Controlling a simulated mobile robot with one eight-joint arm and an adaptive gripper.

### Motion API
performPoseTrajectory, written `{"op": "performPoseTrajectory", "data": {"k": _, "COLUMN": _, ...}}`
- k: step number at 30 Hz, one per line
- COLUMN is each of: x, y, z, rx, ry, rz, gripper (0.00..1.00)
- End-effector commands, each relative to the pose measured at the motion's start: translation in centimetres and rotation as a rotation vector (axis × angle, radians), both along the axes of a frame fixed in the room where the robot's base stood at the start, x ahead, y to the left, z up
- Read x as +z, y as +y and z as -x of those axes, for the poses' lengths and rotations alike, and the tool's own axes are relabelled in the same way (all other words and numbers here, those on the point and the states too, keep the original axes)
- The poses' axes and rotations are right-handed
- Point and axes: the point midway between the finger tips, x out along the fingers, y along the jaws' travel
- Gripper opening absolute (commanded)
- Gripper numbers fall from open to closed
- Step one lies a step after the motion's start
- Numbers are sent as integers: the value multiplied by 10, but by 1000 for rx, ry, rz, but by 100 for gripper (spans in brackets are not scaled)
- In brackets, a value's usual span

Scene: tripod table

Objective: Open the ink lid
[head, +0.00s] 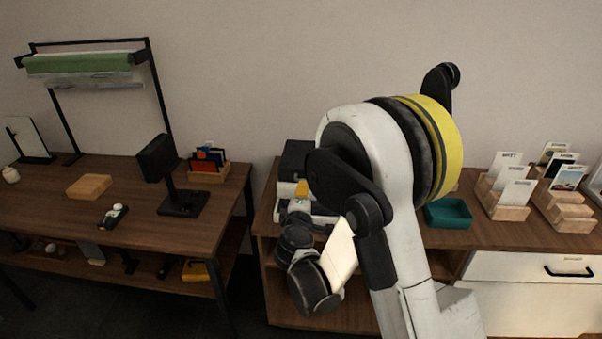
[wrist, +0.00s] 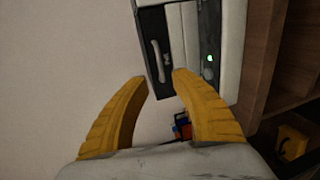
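A printer-like machine with a black top (head: 297,154) and white body stands on the right-hand wooden cabinet, largely hidden behind my arm in the head view. In the wrist view its white body (wrist: 228,50) appears turned on its side, with a dark panel (wrist: 150,28) bearing a pale curved bar. I cannot tell for certain which part is the ink lid. My gripper (wrist: 159,79) has two yellow fingers spread apart with nothing between them. The right fingertip overlaps the machine's edge in the picture; contact cannot be told. In the head view a yellow finger (head: 301,188) shows in front of the machine.
A teal tray (head: 447,213) and wooden card holders (head: 502,205) stand right of my arm on the cabinet. The left table (head: 60,215) holds a wooden block, a black stand and a card box (head: 208,170). A gap separates table and cabinet.

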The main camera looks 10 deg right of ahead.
Motion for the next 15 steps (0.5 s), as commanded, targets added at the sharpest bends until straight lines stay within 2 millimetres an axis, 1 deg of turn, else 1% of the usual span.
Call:
{"op": "performPoseTrajectory", "data": {"k": 9, "x": -16, "y": -20, "z": -58, "rx": -4, "ry": 0, "rz": -2, "gripper": 30}}
{"op": "performPoseTrajectory", "data": {"k": 12, "x": -19, "y": -25, "z": -73, "rx": -3, "ry": 1, "rz": -2, "gripper": 30}}
{"op": "performPoseTrajectory", "data": {"k": 15, "x": -21, "y": -28, "z": -83, "rx": -4, "ry": 1, "rz": -4, "gripper": 30}}
